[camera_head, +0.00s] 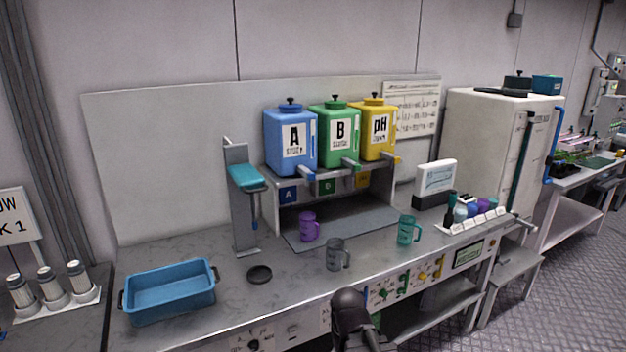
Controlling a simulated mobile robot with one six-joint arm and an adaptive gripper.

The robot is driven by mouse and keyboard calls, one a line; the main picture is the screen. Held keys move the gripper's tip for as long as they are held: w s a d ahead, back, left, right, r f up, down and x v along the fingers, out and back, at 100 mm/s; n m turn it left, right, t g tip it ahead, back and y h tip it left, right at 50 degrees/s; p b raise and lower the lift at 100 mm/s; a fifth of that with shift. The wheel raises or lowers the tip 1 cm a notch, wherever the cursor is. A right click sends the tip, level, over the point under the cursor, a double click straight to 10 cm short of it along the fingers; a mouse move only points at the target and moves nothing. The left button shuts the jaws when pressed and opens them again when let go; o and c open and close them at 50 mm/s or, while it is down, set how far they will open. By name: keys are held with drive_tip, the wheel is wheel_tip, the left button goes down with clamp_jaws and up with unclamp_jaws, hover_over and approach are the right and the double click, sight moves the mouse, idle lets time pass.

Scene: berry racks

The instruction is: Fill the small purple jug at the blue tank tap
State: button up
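The small purple jug (309,227) stands upright on the grey mat at the front of the tank stand, its handle to the right. The blue tank (290,158), labelled A, is the leftmost tank on the stand. Its blue tap (308,175) sticks out at the front and appears above the jug in the picture; I cannot tell whether they line up exactly. The jug's contents are hidden. My gripper (350,302) seems to be the dark shape at the bottom centre, in front of the bench and apart from the jug. Its fingers cannot be made out.
A grey jug (334,255) and a teal jug (406,231) stand nearer the bench front. A green tank (338,136) and a yellow tank (375,130) sit beside the blue one. A post with a teal top (247,176), a black disc (259,274) and a blue tub (170,302) are left.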

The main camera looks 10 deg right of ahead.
clamp_jaws()
idle(1.4)
